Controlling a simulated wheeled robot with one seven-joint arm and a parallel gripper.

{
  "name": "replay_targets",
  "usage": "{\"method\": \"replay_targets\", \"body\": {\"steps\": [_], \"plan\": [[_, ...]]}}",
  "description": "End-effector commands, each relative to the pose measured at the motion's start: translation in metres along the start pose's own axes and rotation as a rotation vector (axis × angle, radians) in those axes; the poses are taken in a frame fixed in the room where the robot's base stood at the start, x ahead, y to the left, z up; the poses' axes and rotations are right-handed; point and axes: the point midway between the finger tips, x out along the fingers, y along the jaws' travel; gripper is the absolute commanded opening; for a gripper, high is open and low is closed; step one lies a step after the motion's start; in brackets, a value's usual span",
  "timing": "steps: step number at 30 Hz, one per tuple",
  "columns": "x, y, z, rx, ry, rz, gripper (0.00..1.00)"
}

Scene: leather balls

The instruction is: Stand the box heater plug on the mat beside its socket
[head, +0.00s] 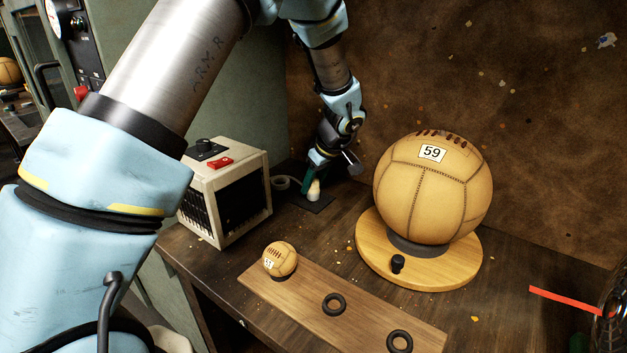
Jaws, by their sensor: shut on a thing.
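The box heater (228,190) is a cream box with a dark grille, a red switch and a black knob on top. It stands at the back left of the bench. A small dark mat (322,205) lies to its right. My gripper (314,182) reaches down over this mat and is shut on a small cream piece, which looks like the heater plug (314,191). The plug looks upright, at or just above the mat; I cannot tell whether it touches. My fingers and wrist hide part of it. I cannot make out the socket for sure.
A large leather ball (433,188) marked 59 sits on a round wooden stand (440,275) to the right. In front is a wooden board (360,315) with a small ball (280,259) and black rings (334,304). A grey ring (280,182) lies beside the heater. The brown wall is close behind.

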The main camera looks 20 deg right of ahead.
Motion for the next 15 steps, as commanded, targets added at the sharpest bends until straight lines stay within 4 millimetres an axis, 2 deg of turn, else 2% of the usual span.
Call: {"method": "replay_targets", "body": {"steps": [12,13,15], "plan": [[0.0053,0.0005,0.0024,0.000,0.001,0.002,0.00],[0.0039,0.0004,0.0018,0.000,0.001,0.002,0.47],[0.0036,0.0004,0.0016,0.000,0.001,0.002,0.55]]}}
